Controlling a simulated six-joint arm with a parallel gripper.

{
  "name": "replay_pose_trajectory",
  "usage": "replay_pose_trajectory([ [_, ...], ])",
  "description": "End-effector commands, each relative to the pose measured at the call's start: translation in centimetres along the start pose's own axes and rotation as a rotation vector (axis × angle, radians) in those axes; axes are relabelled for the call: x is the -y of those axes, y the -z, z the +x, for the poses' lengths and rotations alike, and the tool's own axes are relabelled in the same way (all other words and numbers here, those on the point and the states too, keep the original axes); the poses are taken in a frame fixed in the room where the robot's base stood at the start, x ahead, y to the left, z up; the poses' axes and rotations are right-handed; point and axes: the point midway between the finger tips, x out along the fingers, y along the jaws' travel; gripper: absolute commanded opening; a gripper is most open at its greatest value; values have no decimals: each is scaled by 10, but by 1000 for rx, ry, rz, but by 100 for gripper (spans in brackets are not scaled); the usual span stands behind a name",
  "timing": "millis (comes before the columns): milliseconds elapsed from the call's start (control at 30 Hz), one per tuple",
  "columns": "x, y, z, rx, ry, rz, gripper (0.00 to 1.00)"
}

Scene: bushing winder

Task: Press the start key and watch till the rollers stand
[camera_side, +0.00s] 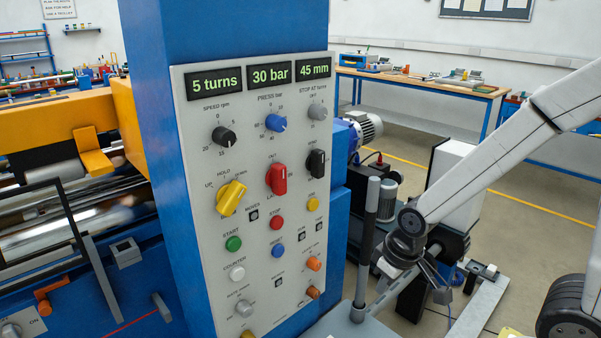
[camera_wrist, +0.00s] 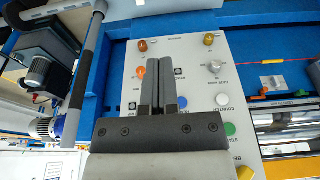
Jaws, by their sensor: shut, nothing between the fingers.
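The green start key (camera_side: 233,243) sits on the grey control panel (camera_side: 212,290), low on its left side, under the label START. It also shows in the wrist view (camera_wrist: 230,128), to the right of my gripper's body. My gripper (camera_wrist: 160,64) is shut and empty, its two dark fingers together over the panel's lower part. In the side view my wrist is right of the panel, apart from the start key; the fingertips are hard to make out there. The shiny rollers (camera_side: 85,232) lie at the left; whether they turn cannot be told from one picture.
The displays (camera_side: 269,75) read 5 turns, 30 bar and 45 mm. A yellow knob (camera_side: 231,198), red selector (camera_side: 276,180), red stop key (camera_side: 276,223) and white counter key (camera_side: 237,272) surround the start key. A grey upright post (camera_side: 367,245) stands between panel and wrist.

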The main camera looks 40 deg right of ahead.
Motion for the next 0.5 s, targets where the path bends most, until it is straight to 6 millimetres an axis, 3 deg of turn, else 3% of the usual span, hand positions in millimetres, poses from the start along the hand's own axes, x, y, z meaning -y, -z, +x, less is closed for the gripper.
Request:
replay_pose_trajectory([
  [267,8,14,3,-43,8,-49,0],
  [500,39,57,10,-185,30,-206,0],
])
